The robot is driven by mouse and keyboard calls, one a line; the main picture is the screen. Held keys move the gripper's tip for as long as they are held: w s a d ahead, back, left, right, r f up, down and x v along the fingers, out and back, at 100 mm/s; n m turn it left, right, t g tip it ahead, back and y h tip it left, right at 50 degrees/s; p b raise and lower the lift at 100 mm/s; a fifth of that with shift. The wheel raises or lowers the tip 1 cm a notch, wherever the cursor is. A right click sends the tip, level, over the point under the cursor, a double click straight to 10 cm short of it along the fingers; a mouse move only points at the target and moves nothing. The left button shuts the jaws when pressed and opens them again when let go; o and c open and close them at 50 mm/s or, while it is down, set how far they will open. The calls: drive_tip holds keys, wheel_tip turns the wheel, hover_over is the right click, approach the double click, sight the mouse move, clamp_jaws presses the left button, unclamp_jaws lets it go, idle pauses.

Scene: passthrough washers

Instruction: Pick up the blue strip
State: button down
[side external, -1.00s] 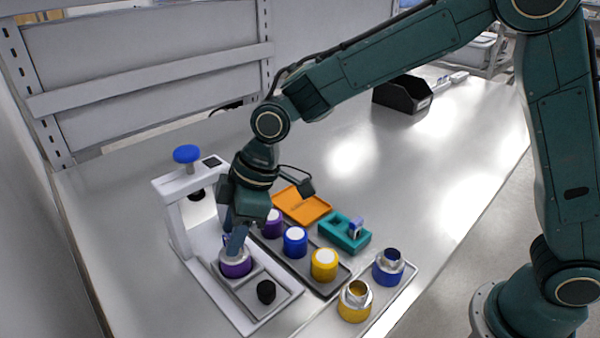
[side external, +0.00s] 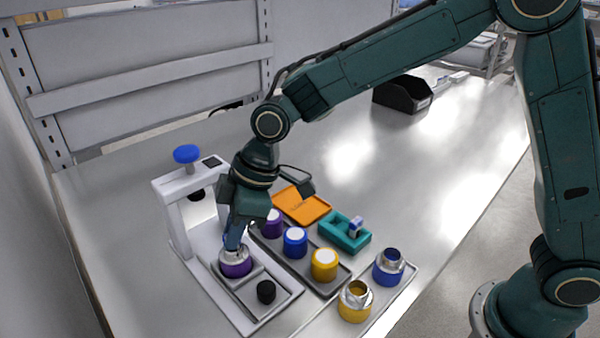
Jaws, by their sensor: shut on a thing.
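My gripper (side external: 236,244) points down at the metal neck of a purple-based jar (side external: 236,268) in the white press stand. Its fingers are shut at the neck; what lies between them is mostly hidden, with a bit of blue-violet beside the fingers. A small blue and white piece (side external: 356,226), perhaps the blue strip, leans in a teal holder (side external: 336,238) to the right, apart from my gripper.
The white press stand (side external: 172,215) with a blue knob (side external: 186,154) stands close left of my gripper. A dark tray (side external: 337,283) holds purple, blue and yellow pots. An orange tray (side external: 318,209) lies behind.

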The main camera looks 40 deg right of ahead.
drive_tip(key=shift+r, duration=0.15)
wheel_tip(320, 180, up, 20)
idle(0.6)
idle(0.7)
drive_tip(key=shift+r, duration=2.3)
drive_tip(key=shift+w+m, duration=0.2)
drive_tip(key=shift+m, duration=0.1)
